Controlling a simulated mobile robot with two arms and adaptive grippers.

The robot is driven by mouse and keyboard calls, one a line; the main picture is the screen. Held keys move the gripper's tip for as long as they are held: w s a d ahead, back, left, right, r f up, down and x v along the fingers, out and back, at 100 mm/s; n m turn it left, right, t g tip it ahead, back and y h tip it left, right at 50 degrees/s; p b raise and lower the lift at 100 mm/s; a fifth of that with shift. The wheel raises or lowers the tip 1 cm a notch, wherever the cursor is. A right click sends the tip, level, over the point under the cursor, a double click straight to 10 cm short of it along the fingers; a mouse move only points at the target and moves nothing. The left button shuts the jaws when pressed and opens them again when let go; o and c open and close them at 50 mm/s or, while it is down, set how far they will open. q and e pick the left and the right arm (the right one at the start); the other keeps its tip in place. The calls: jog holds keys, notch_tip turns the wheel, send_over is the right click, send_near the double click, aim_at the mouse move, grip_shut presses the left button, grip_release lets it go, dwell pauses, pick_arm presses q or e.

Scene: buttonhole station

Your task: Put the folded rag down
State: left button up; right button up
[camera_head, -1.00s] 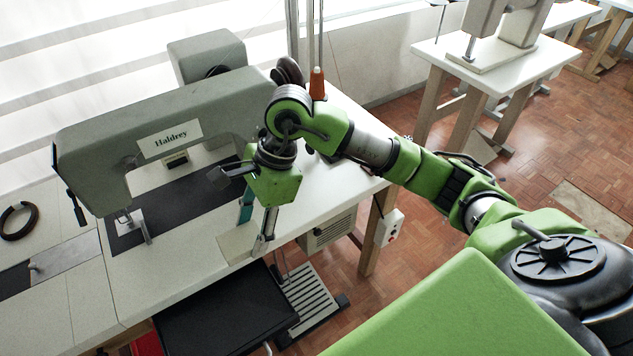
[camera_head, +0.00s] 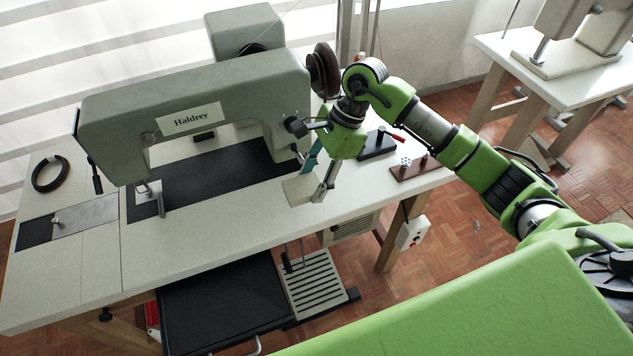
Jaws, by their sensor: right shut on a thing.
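The folded rag (camera_head: 299,190) is a flat, pale cream piece over the white table top (camera_head: 235,222), near its front edge and to the right of the machine's dark bed plate. My right gripper (camera_head: 319,198) points down at the rag's right side and is shut on it. The gripper partly covers the rag's right edge. I cannot tell whether the rag touches the table. My left gripper is not in view.
The grey Haldrey sewing machine (camera_head: 195,90) stands left of my right arm. A teal item (camera_head: 312,153) is behind the gripper. A red-handled black tool (camera_head: 378,145) and a brown block (camera_head: 411,170) lie to the right. The front table strip left of the rag is bare.

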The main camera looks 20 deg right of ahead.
aim_at(316, 187)
jog(key=shift+w+d+f, duration=0.25)
jog(key=shift+w+f, duration=0.15)
jog(key=shift+f, duration=0.15)
jog(key=shift+w+d+f, duration=0.2)
jog(key=shift+w+f, duration=0.2)
jog(key=shift+f, duration=0.15)
notch_tip(316, 187, down, 3)
jog(key=shift+w+d+f+p, duration=0.15)
jog(key=shift+f+p, duration=0.05)
jog(key=shift+p, duration=0.65)
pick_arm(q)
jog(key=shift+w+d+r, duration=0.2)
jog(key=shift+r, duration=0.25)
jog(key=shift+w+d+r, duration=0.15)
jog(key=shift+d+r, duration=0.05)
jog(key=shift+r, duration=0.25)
pick_arm(e)
jog(key=shift+f, duration=0.1)
jog(key=shift+f+b, duration=0.15)
jog(key=shift+b, duration=0.15)
jog(key=o, duration=1)
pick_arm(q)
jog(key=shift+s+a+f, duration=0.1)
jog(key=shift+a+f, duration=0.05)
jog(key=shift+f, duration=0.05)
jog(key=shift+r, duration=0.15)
